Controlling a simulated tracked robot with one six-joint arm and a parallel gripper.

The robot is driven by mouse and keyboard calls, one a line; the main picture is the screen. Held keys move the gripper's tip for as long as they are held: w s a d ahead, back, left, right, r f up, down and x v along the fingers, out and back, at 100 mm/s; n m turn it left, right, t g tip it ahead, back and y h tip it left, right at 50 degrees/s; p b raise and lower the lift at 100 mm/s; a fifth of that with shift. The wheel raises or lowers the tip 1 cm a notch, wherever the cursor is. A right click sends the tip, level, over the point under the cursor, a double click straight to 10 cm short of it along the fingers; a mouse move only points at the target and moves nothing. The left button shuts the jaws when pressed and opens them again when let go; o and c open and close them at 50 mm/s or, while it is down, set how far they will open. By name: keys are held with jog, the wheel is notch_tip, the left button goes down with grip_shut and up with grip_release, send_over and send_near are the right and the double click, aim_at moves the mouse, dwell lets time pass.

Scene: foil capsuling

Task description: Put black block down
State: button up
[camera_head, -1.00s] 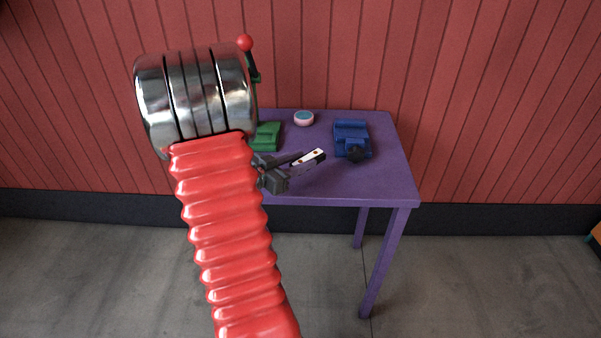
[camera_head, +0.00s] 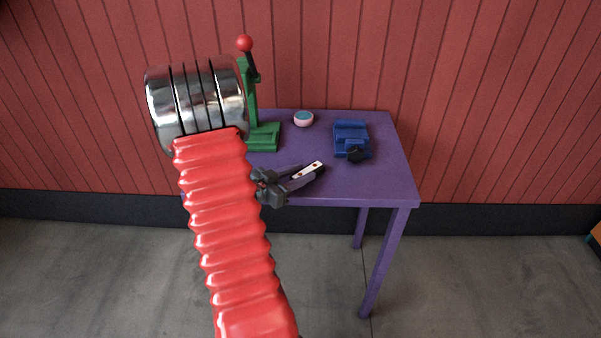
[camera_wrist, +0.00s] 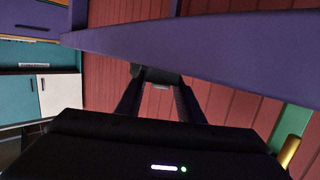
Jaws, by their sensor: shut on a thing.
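My gripper (camera_head: 318,172) is at the table's front edge in the head view, pointing right. In the wrist view my gripper (camera_wrist: 158,80) has its two dark fingers closed on a dark block (camera_wrist: 157,74) at their tips. The block is small and dark here, so its exact shape is unclear. A white strip with dark red spots (camera_head: 308,170) shows along the fingers in the head view; I cannot tell if it is part of the gripper. The purple table (camera_head: 385,185) is below or behind the gripper; I cannot tell whether the block touches it.
A green stand (camera_head: 262,138) with a red-ball lever (camera_head: 245,43) is at the table's left, partly behind my arm. A pink round container (camera_head: 303,118) stands at the back. A blue fixture (camera_head: 351,138) with a black knob is at the right. The front right tabletop is clear.

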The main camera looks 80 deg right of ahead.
jog(key=shift+f, duration=0.1)
jog(key=o, duration=1.1)
jog(key=v, duration=1.2)
dwell(0.4)
